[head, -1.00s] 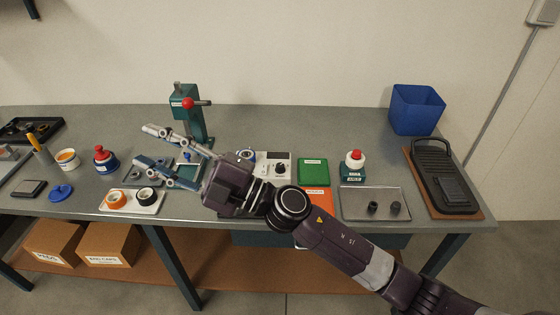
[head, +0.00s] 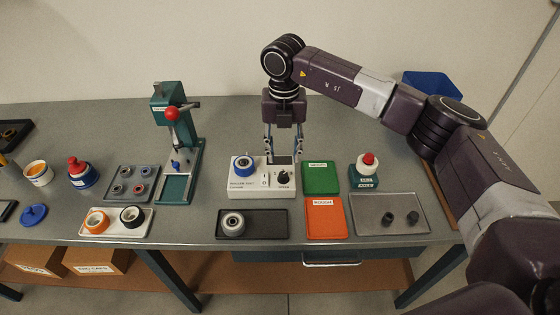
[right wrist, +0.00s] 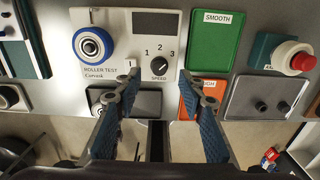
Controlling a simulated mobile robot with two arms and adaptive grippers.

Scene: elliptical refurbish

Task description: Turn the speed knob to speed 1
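The roller test unit (head: 240,188) is a white box on the bench. Its black speed knob (head: 283,177) sits at the right of its front panel. In the right wrist view the knob (right wrist: 159,66) has the numbers 1, 2 and 3 around its top; I cannot tell which one it points to. My right gripper (head: 284,156) hangs fingers-down just behind the knob in the head view. In the right wrist view its fingers (right wrist: 159,78) are apart, one on each side of the knob, with nothing visibly held. My left gripper is not in view.
A blue-ringed roller (head: 243,165) and a switch (head: 264,180) sit left of the knob. Green (head: 321,178) and orange (head: 325,218) trays lie to the right, with a red-button unit (head: 366,172) beyond. A dark tray with a roller (head: 265,224) lies in front; a press (head: 176,140) stands left.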

